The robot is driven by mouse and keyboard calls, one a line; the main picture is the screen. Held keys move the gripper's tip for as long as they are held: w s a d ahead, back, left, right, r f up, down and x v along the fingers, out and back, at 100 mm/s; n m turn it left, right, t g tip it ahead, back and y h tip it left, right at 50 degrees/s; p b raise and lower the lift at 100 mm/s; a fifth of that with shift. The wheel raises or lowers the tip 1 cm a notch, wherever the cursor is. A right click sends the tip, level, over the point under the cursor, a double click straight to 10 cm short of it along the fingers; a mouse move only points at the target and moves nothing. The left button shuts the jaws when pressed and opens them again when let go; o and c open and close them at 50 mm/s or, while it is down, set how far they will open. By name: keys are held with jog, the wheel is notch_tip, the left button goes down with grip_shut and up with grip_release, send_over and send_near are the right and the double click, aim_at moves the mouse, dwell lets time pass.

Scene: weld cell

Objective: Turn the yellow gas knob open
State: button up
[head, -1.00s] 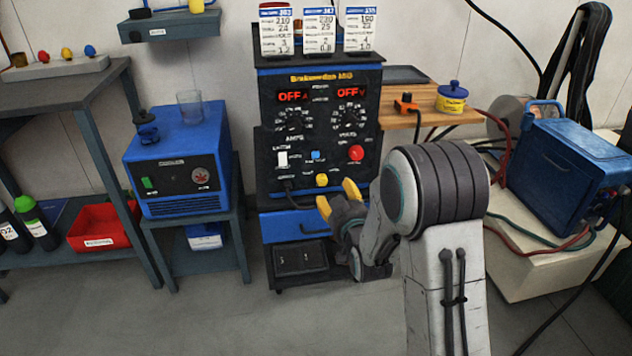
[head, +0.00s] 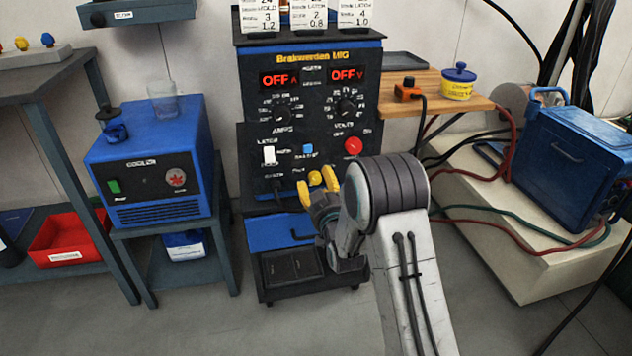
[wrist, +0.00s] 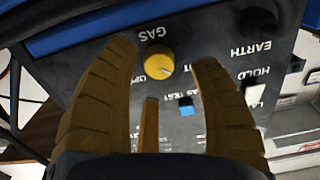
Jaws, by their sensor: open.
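The yellow gas knob (head: 314,178) sits low on the black front panel of the welding machine (head: 310,125). In the wrist view the yellow knob (wrist: 158,66) lies beyond the fingertips, below the printed word GAS, with a light pointer mark on its face. My gripper (head: 319,184) has yellow fingers and is open, close in front of the panel. In the wrist view my gripper (wrist: 160,65) has its fingers spread to either side of the knob. I cannot tell whether they touch it. The finger and wrist partly cover the lower panel in the head view.
A blue button (wrist: 186,106) and a white latch switch (head: 269,154) are near the knob. A red knob (head: 353,146) is up and right. A blue cooler (head: 150,165) stands left; a blue case (head: 575,150) stands right. Grey floor is clear in front.

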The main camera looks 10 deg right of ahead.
jog(key=shift+w, duration=1.1)
jog(key=shift+c, duration=0.2)
grip_shut()
jog(key=shift+r, duration=0.1)
